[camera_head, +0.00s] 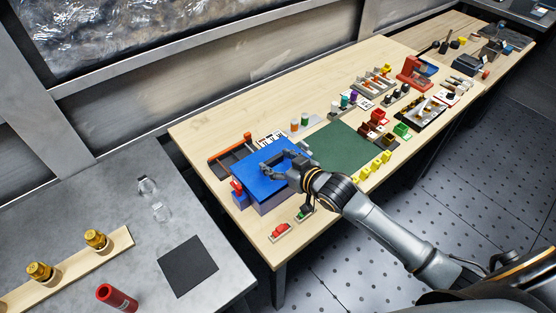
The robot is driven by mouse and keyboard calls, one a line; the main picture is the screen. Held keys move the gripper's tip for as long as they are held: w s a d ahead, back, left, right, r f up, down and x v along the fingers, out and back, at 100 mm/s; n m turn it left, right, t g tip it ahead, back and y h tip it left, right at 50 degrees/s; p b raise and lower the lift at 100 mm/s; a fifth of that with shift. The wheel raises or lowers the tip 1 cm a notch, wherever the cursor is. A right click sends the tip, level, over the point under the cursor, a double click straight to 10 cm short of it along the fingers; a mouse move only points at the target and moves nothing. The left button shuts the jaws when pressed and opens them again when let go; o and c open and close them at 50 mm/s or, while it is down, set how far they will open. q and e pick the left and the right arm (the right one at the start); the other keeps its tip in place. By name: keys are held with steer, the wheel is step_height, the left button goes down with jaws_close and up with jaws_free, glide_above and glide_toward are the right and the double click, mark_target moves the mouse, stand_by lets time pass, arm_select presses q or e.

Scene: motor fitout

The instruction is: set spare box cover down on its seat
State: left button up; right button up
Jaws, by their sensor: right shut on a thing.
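The spare box cover (262,185) is a flat blue plate near the left end of the wooden table. It lies over a box with a blue-grey side (274,201), and I cannot tell whether it touches the seat or hovers just above it. My right gripper (277,163) reaches in from the right and is shut on the cover near its far right part. Its fingers hide the grasped spot. The inside of the box is hidden under the cover. My left gripper is not in view.
Red and green switches (280,230) lie in front. A grey table (130,235) stands at left.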

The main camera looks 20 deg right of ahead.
steer(key=shift+r+p, duration=0.15)
steer(key=shift+p, duration=0.7)
stand_by(1.4)
steer(key=shift+f+b, duration=0.45)
steer(key=shift+f, duration=0.4)
steer(key=o, duration=1.6)
steer(key=shift+o, duration=0.2)
steer(key=shift+s+f, duration=0.1)
steer(key=shift+f, duration=0.1)
steer(key=v, duration=1.2)
steer(key=shift+r, duration=0.2)
